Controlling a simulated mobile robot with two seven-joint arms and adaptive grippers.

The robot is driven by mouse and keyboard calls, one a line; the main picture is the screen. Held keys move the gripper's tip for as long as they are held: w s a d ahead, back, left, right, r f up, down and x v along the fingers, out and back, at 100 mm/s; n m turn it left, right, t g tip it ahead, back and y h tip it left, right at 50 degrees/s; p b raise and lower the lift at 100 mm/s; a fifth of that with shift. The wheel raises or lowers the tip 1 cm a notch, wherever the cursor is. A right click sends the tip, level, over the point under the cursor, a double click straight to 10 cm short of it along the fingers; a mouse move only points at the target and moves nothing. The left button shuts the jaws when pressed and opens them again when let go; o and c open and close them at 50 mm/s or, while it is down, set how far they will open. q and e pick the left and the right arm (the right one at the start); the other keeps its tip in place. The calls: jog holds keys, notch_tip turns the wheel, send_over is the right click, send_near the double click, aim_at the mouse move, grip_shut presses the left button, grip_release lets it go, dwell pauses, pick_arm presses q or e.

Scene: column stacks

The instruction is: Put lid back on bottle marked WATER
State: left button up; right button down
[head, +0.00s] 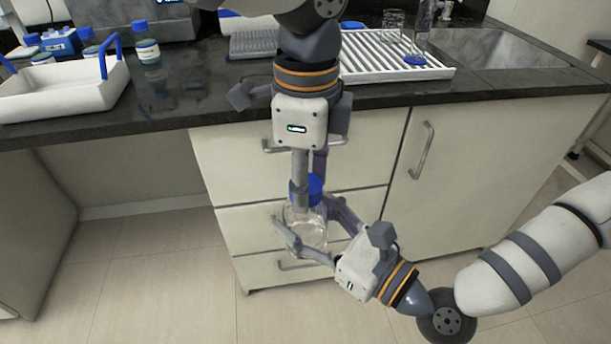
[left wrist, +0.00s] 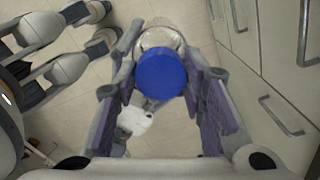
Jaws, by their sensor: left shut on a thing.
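A clear glass bottle (head: 308,232) with clear contents is held in the air in front of the drawers. My right gripper (head: 303,216) has its fingers around the bottle's body from the lower right. A blue lid (head: 315,186) is at the bottle's top. My left gripper (head: 308,190) points down from above, its fingers on either side of the lid. In the left wrist view the lid (left wrist: 161,75) lies between the fingers, over the bottle (left wrist: 160,38). I cannot tell whether the lid is seated on the neck. No WATER marking is readable on the bottle.
On the dark counter (head: 185,105) stand a white tray (head: 70,95) with blue handles, a blue-capped bottle (head: 147,45) and a white drying rack (head: 385,60) with glassware. A sink (head: 490,48) is at the right. Cabinet drawers (head: 235,165) are close behind the grippers.

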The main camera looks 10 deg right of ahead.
pick_arm(q)
jog(key=m, duration=0.5)
jog(key=shift+m, duration=0.4)
jog(key=m, duration=0.3)
jog(key=shift+m, duration=0.4)
jog(key=m, duration=0.8)
jog(key=shift+w, duration=0.1)
jog(key=m, duration=0.7)
jog(key=shift+m, duration=0.4)
jog(key=m, duration=0.4)
jog(key=shift+d+f, duration=0.1)
jog(key=m, duration=0.3)
jog(key=shift+m, duration=0.4)
jog(key=m, duration=0.3)
jog(key=shift+m, duration=0.3)
jog(key=m, duration=0.3)
jog(key=shift+m, duration=0.3)
jog(key=m, duration=0.4)
jog(key=shift+m, duration=0.3)
jog(key=o, duration=1.3)
jog(key=shift+c, duration=0.2)
